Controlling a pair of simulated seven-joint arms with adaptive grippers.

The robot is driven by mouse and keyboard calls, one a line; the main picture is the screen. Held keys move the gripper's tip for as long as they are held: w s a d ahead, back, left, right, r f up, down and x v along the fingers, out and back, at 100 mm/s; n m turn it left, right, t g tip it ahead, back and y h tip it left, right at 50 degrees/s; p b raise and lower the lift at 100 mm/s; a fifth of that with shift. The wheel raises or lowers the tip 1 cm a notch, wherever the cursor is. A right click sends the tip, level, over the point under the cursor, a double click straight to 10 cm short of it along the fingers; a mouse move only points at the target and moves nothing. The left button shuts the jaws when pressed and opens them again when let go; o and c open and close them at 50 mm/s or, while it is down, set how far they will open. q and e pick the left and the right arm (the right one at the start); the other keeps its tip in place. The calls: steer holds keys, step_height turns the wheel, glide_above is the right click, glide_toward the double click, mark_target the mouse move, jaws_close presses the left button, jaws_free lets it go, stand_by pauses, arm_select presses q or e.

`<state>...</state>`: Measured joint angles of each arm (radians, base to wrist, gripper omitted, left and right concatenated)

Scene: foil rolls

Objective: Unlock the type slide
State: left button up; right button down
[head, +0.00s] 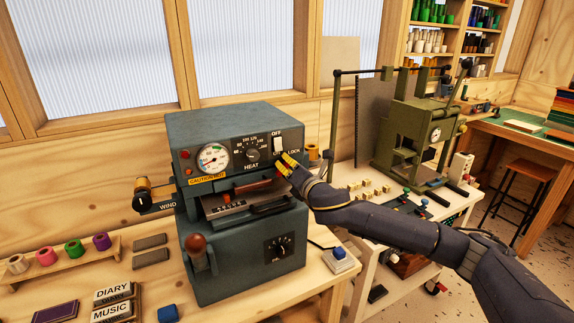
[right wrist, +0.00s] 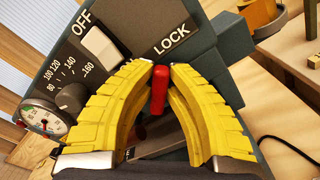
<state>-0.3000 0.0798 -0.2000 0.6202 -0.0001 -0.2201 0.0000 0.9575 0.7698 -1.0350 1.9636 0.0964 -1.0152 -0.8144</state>
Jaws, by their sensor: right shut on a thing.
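The blue-grey foil machine (head: 226,130) stands on the bench in the head view, with a gauge, a HEAT dial and a white OFF switch on its front. The type slide (head: 228,207), with a row of small type on it, sits in the opening below the panel. My right gripper (head: 284,164) is at the machine's right front edge, under the LOCK label. In the right wrist view, its yellow fingers (right wrist: 161,72) are closed around a small red lock lever (right wrist: 159,92), which stands roughly upright between them. My left gripper is not in view.
A red-knobbed handle (head: 196,244) sticks out at the machine's lower left. Foil rolls (head: 74,249) stand on a wooden rack at the left. A small blue-topped block (head: 339,257) lies to the right. An olive press (head: 408,135) stands on another table.

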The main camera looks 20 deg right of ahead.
steer(key=shift+m, duration=0.3)
steer(key=m, duration=0.3)
steer(key=shift+a+m, duration=0.1)
steer(key=shift+m, duration=0.2)
steer(key=shift+r+m, duration=0.15)
steer(key=shift+m, duration=2.25)
steer(key=c, duration=1.6)
jaws_free()
steer(key=shift+c, duration=0.2)
steer(key=shift+s, duration=0.1)
steer(key=s+d, duration=0.2)
steer(key=s, duration=0.9)
steer(key=shift+s, duration=0.3)
